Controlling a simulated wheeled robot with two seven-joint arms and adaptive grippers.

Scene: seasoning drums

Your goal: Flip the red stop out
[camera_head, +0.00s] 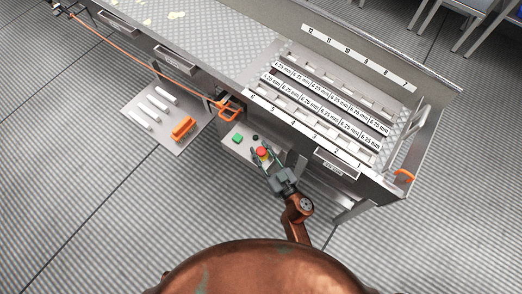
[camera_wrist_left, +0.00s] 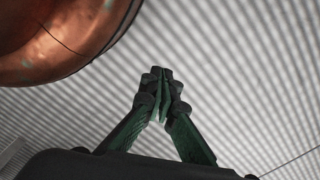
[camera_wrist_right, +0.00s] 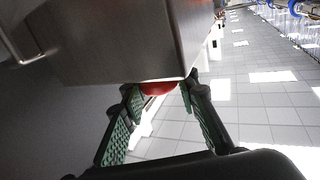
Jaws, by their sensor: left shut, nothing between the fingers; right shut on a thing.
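The red stop (camera_head: 262,151) is a round red button on the grey control panel (camera_head: 229,148) at the front of the machine. My right gripper (camera_head: 264,155) is at the button, its fingers on either side of it. In the right wrist view the red stop (camera_wrist_right: 158,88) shows between the green-padded fingertips (camera_wrist_right: 157,90), partly hidden by a metal housing edge. The right gripper is shut on it. My left gripper (camera_wrist_left: 160,78) is shut and empty over the striped floor in the left wrist view.
A green button (camera_head: 237,138) and a small black knob (camera_head: 255,138) sit beside the red stop. An orange handle (camera_head: 230,108) is above the panel. The slotted machine bed lies behind.

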